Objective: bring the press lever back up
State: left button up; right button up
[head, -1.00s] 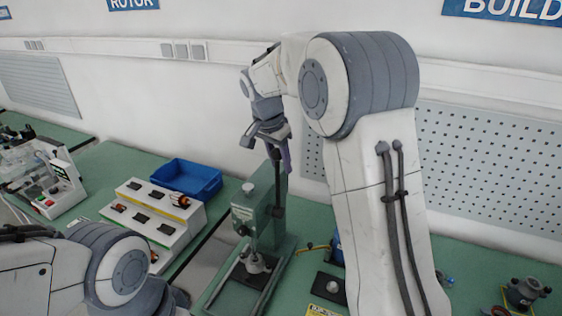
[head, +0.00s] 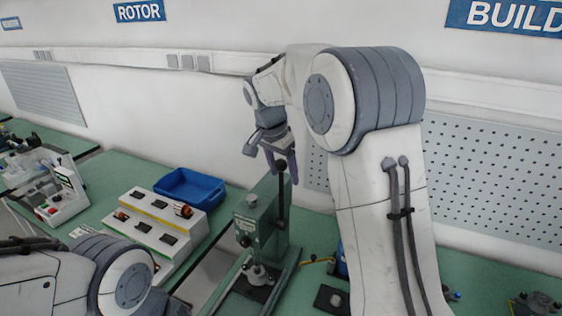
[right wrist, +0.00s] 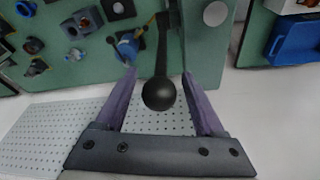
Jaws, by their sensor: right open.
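The green press (head: 259,222) stands on the bench in the head view, with its dark lever (head: 283,195) pointing up and ending in a black ball knob. My right gripper (head: 281,172) is at the top of the lever. In the right wrist view the knob (right wrist: 158,94) sits between the two purple fingers of my right gripper (right wrist: 162,85), with gaps on both sides. The gripper is open. My left arm shows at the lower left of the head view, but its gripper is out of view.
A blue bin (head: 190,187) and a white sloped fixture (head: 152,222) stand left of the press. A small black block (head: 329,299) lies to its right. The wall with a perforated panel (head: 480,170) is behind.

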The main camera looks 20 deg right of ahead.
jog(key=b+v, duration=0.1)
jog(key=v, duration=0.8)
jog(key=shift+s+a+r+b, duration=0.1)
jog(key=shift+a+r+b, duration=0.1)
jog(key=shift+r+b, duration=0.1)
